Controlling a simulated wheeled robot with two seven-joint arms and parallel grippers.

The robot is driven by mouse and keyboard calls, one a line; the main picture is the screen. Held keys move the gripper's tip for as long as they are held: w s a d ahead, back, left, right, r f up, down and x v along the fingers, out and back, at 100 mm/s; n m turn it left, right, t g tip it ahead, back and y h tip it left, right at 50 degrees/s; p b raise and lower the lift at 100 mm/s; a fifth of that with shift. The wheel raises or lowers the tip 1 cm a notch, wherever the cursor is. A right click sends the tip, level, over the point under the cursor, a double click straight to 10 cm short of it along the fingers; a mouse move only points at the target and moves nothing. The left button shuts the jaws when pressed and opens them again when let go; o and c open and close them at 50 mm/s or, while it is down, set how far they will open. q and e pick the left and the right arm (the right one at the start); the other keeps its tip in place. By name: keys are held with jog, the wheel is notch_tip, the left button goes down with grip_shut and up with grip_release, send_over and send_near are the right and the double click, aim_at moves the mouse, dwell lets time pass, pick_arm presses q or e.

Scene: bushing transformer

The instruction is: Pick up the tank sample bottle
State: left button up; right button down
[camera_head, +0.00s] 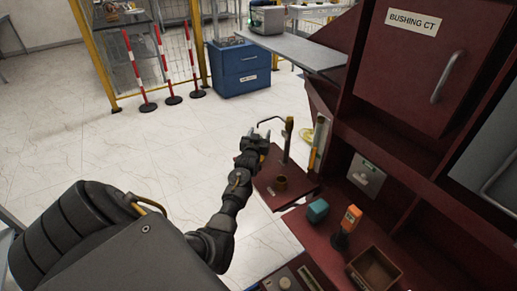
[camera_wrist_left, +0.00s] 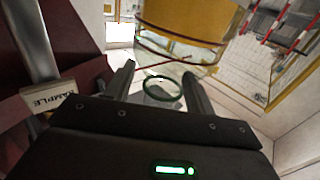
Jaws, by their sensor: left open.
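My left gripper (camera_head: 256,140) is open beside the small red shelf (camera_head: 268,190), at its far left edge. In the left wrist view its two fingers (camera_wrist_left: 159,72) stand apart. A clear, bottle-like thing with an amber part (camera_wrist_left: 180,30) lies beyond the fingertips, and a dark green ring (camera_wrist_left: 163,101) shows between the fingers. I cannot tell whether this is the tank sample bottle or whether the fingers touch it. In the head view a slim olive-yellow upright (camera_head: 288,138) stands next to the gripper, with a thin bent pipe. My right gripper is not in view.
A teal block (camera_head: 317,210), an orange handheld device (camera_head: 351,218) and an open box (camera_head: 373,270) lie on the red cabinet's lower ledge. A SAMPLE label (camera_wrist_left: 49,100) is near the left finger. Open floor lies left.

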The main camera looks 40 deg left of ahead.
pick_arm(q)
grip_shut()
jog(key=shift+r, duration=0.15)
dwell(0.4)
